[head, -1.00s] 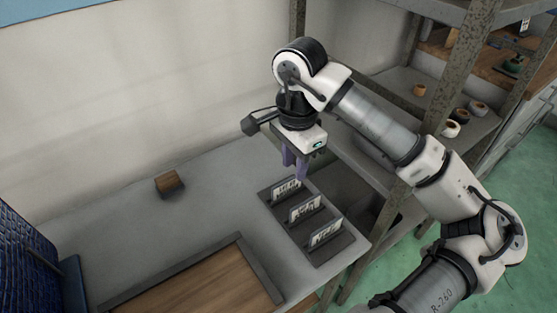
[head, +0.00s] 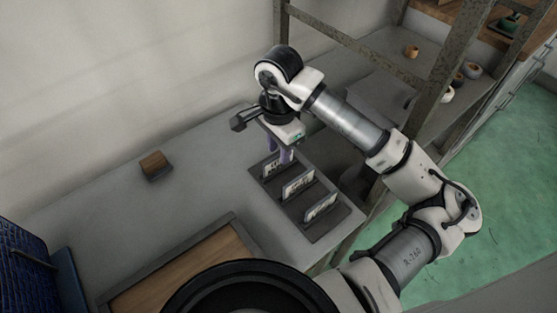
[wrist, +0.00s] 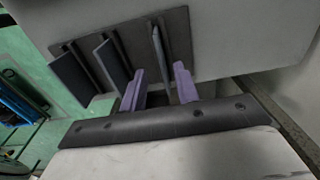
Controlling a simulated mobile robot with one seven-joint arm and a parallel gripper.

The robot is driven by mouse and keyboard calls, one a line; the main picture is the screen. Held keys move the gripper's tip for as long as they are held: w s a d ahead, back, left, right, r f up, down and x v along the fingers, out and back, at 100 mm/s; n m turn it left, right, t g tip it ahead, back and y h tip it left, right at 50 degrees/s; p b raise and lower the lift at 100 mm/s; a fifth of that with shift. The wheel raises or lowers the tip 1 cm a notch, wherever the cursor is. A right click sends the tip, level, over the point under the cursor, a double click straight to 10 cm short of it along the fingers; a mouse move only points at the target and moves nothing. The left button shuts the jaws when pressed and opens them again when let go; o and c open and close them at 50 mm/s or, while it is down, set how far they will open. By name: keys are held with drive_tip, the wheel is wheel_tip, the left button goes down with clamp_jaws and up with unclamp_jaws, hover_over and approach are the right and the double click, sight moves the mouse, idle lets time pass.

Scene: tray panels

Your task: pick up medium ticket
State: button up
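Three upright tickets with dark lettering on pale faces stand in a row on a dark tray: the far ticket (head: 270,169), the middle ticket (head: 298,185) and the near ticket (head: 320,207). The lettering is too small to read, so I cannot tell which is medium. My gripper (head: 279,154) points down at the far end of the row. In the wrist view, its purple fingers (wrist: 159,86) are apart, on either side of the rightmost ticket (wrist: 158,48), with gaps showing. The other two tickets (wrist: 108,62) (wrist: 70,76) are left of the fingers.
The tray (head: 335,224) lies near the right edge of the grey table (head: 205,175). A small brown block on a dark base (head: 155,165) stands to the left. A framed wooden board (head: 190,268) lies in front. A metal shelf (head: 375,95) stands close on the right.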

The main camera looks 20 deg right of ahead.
sight(278, 170)
drive_tip(key=f, duration=0.1)
drive_tip(key=f+p, duration=0.1)
drive_tip(key=f, duration=0.2)
drive_tip(key=shift+w+f, duration=0.25)
drive_tip(key=shift+f, duration=0.15)
clamp_jaws()
